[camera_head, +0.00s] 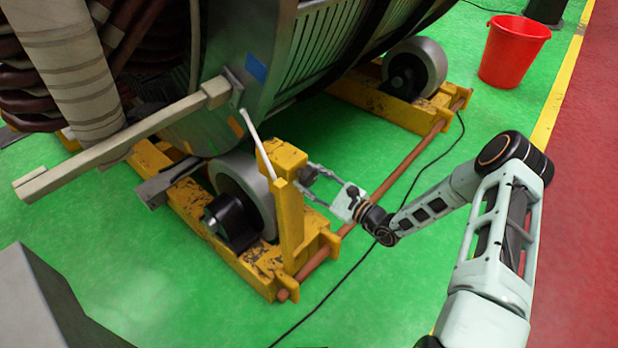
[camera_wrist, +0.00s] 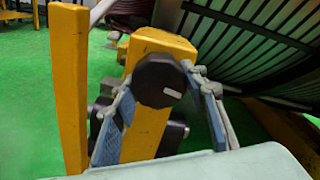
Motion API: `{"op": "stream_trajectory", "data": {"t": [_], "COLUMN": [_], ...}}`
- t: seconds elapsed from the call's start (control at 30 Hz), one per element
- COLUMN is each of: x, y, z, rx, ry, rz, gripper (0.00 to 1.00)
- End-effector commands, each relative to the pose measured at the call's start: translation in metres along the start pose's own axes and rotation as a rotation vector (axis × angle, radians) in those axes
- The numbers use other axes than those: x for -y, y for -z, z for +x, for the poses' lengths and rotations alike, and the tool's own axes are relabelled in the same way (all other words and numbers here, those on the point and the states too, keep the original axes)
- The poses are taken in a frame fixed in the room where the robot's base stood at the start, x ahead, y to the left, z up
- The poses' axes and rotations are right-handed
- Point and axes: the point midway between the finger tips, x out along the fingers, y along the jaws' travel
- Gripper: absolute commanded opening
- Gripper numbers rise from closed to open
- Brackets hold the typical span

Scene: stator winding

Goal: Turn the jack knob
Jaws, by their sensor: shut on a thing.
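The jack knob (camera_wrist: 160,80) is a round black knob with a small pale mark on its face, on the yellow jack post (camera_wrist: 150,130) in the wrist view. My gripper (camera_wrist: 162,90) has one blue-padded finger on each side of the knob and is shut on it. In the head view my gripper (camera_head: 305,181) reaches from the right to the yellow post (camera_head: 284,155) beside the grey roller (camera_head: 243,190). The knob is small and partly hidden between the fingers there.
The large stator (camera_head: 255,70) rests above the rollers on yellow stands. A thin upright yellow bar (camera_wrist: 69,90) stands left of the knob. A brown rod (camera_head: 385,192) and a black cable (camera_head: 345,265) run along the green floor. A red bucket (camera_head: 512,52) stands far right.

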Motion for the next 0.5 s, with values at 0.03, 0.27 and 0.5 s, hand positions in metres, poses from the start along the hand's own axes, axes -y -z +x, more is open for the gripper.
{"op": "stream_trajectory", "data": {"t": [0.03, 0.27, 0.5], "x": [0.0004, 0.0011, 0.0020], "y": [0.0004, 0.0004, -0.0001], "z": [-0.0005, -0.0004, -0.0002], "rx": [-0.001, -0.001, -0.001], "ry": [0.000, -0.001, -0.001], "rz": [-0.045, -0.264, -0.491], "gripper": [0.16, 0.16, 0.16]}}
